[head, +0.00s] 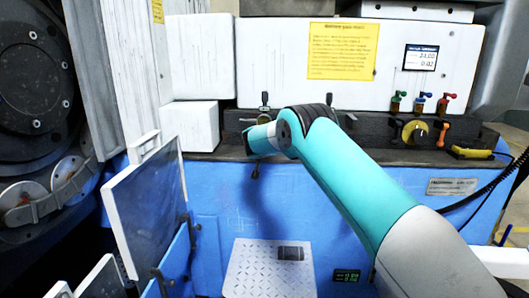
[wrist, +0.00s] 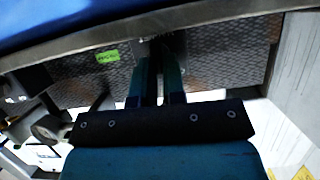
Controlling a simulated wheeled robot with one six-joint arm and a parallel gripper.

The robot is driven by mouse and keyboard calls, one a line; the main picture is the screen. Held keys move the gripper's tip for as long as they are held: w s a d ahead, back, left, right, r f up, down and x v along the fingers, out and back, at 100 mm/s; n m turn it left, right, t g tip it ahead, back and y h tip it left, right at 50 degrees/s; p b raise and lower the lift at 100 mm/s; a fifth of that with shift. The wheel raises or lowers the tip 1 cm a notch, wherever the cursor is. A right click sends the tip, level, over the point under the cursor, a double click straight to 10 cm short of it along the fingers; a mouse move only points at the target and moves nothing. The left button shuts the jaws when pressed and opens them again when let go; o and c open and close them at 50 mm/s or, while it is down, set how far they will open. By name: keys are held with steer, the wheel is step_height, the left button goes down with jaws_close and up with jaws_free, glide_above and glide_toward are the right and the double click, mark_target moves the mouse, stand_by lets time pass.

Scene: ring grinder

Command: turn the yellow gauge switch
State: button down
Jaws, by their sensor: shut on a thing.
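The yellow gauge switch, seen as a round yellow knob (head: 415,131), sits on the dark ledge at the right in the head view, below a row of small coloured valves. My gripper (head: 255,172) is far to the left of it, at the front of the ledge, with my arm reaching in from the lower right. In the wrist view, my gripper's two narrow fingers (wrist: 158,65) are close together. They are shut on a small dark part at the ledge, which is mostly hidden between the fingertips. The yellow knob cannot be made out in the wrist view.
The dark ledge (head: 228,140) runs along the top of the blue machine front (head: 215,205). Small black levers (head: 265,100) stand on it. A clear hinged panel (head: 145,215) sticks out at the left. A black cable hangs at the right.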

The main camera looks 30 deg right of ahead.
steer(key=n+h, duration=0.1)
steer(key=n, duration=0.1)
steer(key=n+g+h, duration=0.1)
steer(key=shift+w+a+f+n+h, duration=0.15)
steer(key=shift+w+a+n+h, duration=0.1)
steer(key=shift+a+n+h, duration=0.1)
steer(key=shift+w+a+f+n+g+h+b, duration=0.15)
steer(key=shift+n+h+b, duration=0.2)
steer(key=shift+n, duration=0.3)
steer(key=shift+s+r+n+g+h+b, duration=0.15)
steer(key=shift+n+h+b, duration=0.1)
steer(key=shift+n+h, duration=0.25)
steer(key=shift+w+f+n, duration=0.1)
steer(key=shift+n, duration=0.2)
steer(key=c, duration=1.5)
jaws_free()
steer(key=shift+a, duration=0.1)
